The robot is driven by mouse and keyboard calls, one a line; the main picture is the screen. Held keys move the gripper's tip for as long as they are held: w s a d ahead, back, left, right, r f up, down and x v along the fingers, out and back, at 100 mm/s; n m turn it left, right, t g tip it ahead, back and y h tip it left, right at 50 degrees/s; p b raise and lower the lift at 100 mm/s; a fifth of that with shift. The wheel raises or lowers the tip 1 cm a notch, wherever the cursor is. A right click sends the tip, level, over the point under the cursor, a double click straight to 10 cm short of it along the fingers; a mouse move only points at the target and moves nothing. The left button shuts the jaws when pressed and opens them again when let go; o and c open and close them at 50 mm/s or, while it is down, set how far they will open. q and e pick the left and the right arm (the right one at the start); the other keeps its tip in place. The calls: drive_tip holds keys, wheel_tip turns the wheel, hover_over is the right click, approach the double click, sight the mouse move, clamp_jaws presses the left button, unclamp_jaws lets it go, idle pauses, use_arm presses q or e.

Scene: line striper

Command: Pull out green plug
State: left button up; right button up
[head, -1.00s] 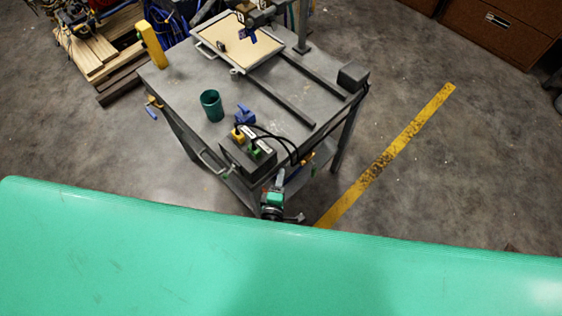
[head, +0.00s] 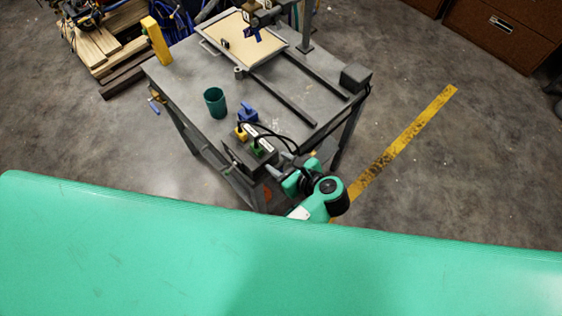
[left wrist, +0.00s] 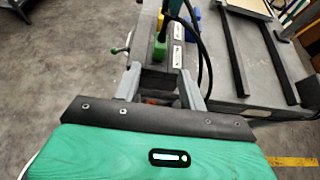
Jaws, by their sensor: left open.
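The green plug (head: 258,149) sits at the near end of a dark power block at the cart's front corner. A black cable runs over it. It also shows in the left wrist view (left wrist: 160,50), ahead of my left gripper (left wrist: 160,88). The two grey fingers there are apart with nothing held between them. In the head view my left gripper (head: 288,167) is just right of the block, partly hidden by its own wrist. I see no contact with the plug. My right gripper is not in view.
A yellow plug (head: 241,133) is beside the green one, and a blue one (head: 247,114) stands behind. Black cables loop close to my left gripper. A teal cup (head: 215,102) and a framed board (head: 240,42) are on the grey cart (head: 185,85).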

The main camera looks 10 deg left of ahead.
sight(261, 152)
use_arm(q)
drive_tip(key=x, duration=0.4)
drive_tip(key=shift+w+a+f, duration=0.15)
drive_tip(key=shift+w+a, duration=0.05)
drive_tip(key=shift+a, duration=0.1)
drive_tip(key=b+x, duration=0.1)
drive_tip(key=x, duration=0.2)
drive_tip(key=shift+d+f+b, duration=0.1)
drive_tip(key=shift+f+b, duration=0.15)
drive_tip(key=shift+b, duration=0.15)
drive_tip(key=shift+r+b+x, duration=0.2)
drive_tip(key=shift+b+x, duration=0.35)
drive_tip(key=shift+x, duration=0.4)
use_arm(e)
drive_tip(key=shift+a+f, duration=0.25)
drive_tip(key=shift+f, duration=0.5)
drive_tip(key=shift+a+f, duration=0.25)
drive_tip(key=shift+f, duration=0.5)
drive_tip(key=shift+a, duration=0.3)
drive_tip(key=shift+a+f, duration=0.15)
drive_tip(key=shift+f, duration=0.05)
use_arm(q)
drive_tip(key=shift+b, duration=0.4)
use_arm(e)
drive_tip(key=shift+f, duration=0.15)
use_arm(q)
clamp_jaws()
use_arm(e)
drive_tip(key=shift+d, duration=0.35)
